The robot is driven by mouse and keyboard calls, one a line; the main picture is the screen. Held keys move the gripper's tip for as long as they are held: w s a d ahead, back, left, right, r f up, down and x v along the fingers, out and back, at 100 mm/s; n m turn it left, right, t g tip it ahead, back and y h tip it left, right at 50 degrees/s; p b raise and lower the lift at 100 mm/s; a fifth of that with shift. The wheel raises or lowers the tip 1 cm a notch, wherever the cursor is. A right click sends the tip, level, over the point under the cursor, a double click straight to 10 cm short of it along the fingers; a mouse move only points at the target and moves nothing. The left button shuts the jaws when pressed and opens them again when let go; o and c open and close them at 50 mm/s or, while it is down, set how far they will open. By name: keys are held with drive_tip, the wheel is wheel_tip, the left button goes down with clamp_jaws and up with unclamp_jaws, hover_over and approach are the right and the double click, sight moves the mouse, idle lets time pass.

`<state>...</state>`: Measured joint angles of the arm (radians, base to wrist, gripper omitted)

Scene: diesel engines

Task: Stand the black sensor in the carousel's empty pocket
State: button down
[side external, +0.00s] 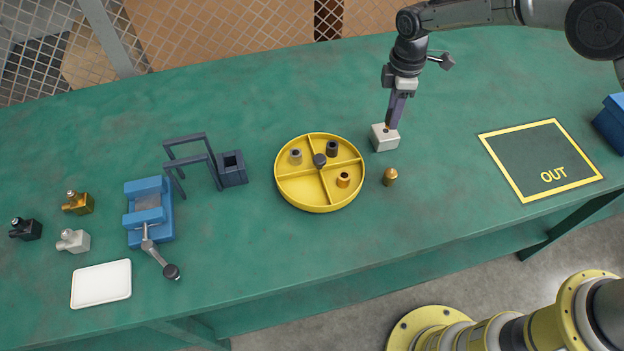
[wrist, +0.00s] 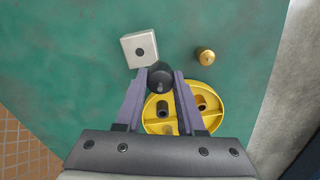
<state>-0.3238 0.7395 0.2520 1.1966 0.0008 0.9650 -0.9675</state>
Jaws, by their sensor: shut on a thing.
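My gripper (side external: 391,124) is shut on the black sensor (wrist: 159,72), a dark round part that shows between the fingertips in the wrist view. In the side view the sensor is hard to make out. The fingertips (wrist: 161,84) are over or beside a white block (side external: 385,138) with a dark hole; the exact gap cannot be told. The yellow carousel (side external: 320,205) lies left of my gripper in the side view. Its dividers make separate pockets around a dark centre knob (side external: 319,160). Grey, dark and brass parts stand in three of them; the front-left pocket (side external: 302,184) is empty.
A brass part (side external: 390,177) stands right of the carousel. A dark frame with a square holder (side external: 232,168) and a blue vise (side external: 150,212) are to the left. An OUT square (side external: 541,160) and a blue bin (side external: 611,122) are to the right. The green bench between is clear.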

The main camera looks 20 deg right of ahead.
drive_tip(key=s+a+r+n, duration=0.2)
drive_tip(key=s+a, duration=0.4)
drive_tip(key=s, duration=0.3)
drive_tip(key=s+a+r+n, duration=0.2)
drive_tip(key=s+a+r, duration=0.1)
drive_tip(key=s+a, duration=0.4)
hover_over(305, 192)
drive_tip(key=f, duration=0.9)
drive_tip(key=shift+s+d, duration=0.3)
drive_tip(key=shift+d, duration=0.05)
drive_tip(key=shift+w+a+f, duration=0.2)
drive_tip(key=shift+f, duration=0.05)
drive_tip(key=shift+w+a+f, duration=0.1)
drive_tip(key=shift+f, duration=1.65)
drive_tip(key=shift+f, duration=0.1)
drive_tip(key=c, duration=0.8)
unclamp_jaws()
